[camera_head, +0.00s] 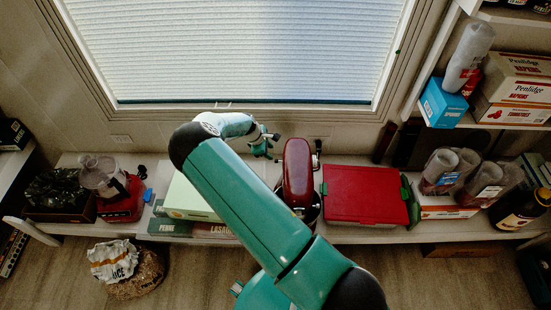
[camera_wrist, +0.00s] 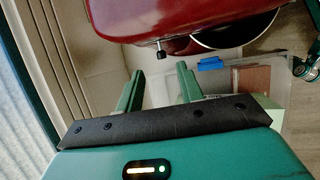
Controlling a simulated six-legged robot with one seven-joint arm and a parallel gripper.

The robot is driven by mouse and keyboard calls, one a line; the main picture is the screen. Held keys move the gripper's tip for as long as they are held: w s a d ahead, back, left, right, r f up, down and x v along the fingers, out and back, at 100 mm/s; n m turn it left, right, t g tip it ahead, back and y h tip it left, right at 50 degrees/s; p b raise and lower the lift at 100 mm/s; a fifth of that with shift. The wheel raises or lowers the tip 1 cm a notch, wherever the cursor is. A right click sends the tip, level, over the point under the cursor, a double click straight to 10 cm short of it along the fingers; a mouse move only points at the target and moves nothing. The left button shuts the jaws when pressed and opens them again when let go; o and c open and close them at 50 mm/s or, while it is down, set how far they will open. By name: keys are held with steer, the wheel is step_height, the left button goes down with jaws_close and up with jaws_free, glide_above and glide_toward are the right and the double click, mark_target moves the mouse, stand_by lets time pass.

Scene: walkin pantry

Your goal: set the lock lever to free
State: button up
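A red stand mixer (camera_head: 298,172) stands on the shelf below the window, right of my gripper (camera_head: 264,141). In the wrist view the mixer's red head (camera_wrist: 180,18) fills the top. A small dark lever with a round end (camera_wrist: 160,52) sticks out from its lower edge; I take it to be the lock lever. Its setting cannot be read. My gripper (camera_wrist: 160,73) is open and empty, its two green fingers apart and pointing towards the mixer. In the picture the lever lies just above the gap between the fingertips, and I see no contact.
A red-lidded box (camera_head: 362,194) stands close right of the mixer. A pale green box (camera_head: 190,200) lies to its left, beside a food processor (camera_head: 121,197). The window blind (camera_head: 240,50) is behind. A clear container with a blue clip (camera_wrist: 210,64) shows beyond the fingers.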

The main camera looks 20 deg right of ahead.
mark_target(277, 161)
steer(key=x, duration=0.8)
steer(key=shift+d+f, duration=0.15)
steer(key=shift+f, duration=0.2)
jaws_close()
